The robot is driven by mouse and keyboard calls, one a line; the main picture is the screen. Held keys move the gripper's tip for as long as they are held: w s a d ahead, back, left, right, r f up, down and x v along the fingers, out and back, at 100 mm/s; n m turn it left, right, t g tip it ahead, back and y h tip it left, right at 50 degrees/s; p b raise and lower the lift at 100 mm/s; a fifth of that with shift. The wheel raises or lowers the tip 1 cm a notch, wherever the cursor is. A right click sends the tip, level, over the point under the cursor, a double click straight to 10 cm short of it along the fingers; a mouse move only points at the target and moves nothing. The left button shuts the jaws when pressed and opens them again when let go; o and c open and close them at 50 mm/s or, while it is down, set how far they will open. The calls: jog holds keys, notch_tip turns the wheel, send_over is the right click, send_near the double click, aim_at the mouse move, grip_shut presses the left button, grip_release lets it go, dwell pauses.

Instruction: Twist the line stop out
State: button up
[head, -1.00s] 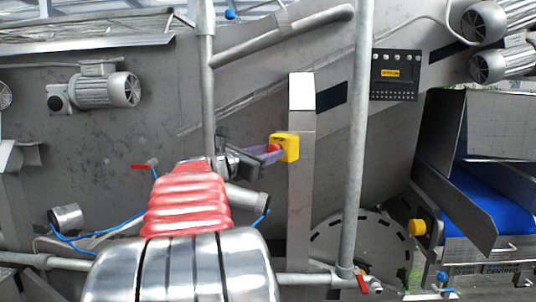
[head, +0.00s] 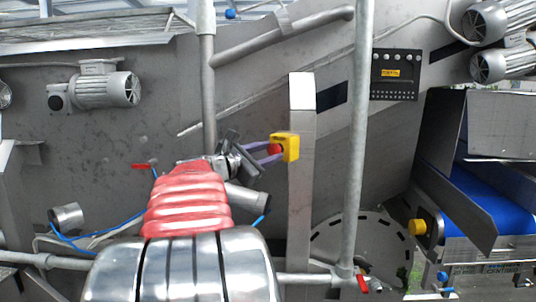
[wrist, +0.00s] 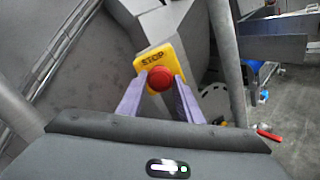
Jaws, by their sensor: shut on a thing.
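The line stop is a red round button (wrist: 160,79) on a yellow box (wrist: 150,59) marked STOP. In the head view the yellow box (head: 291,147) sits on a grey upright post, with the red button (head: 275,149) on its left side. My gripper (head: 270,153) reaches it from the left. In the wrist view its two pale purple fingers (wrist: 158,88) are on either side of the red button, shut on it. The fingertips cover the button's left and right edges.
A vertical pipe (head: 358,130) stands right of the post (head: 301,200). Another pipe (head: 208,80) stands above my wrist. A black control panel (head: 394,75) and a blue conveyor (head: 490,200) lie to the right. A red-handled valve (head: 145,167) is at left.

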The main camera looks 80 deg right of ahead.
jog(key=shift+s+m, duration=0.1)
jog(key=shift+m, duration=1.6)
jog(key=shift+f, duration=0.1)
jog(key=o, duration=1)
jog(key=shift+a, duration=0.15)
jog(key=v, duration=1.3)
jog(key=shift+a, duration=0.25)
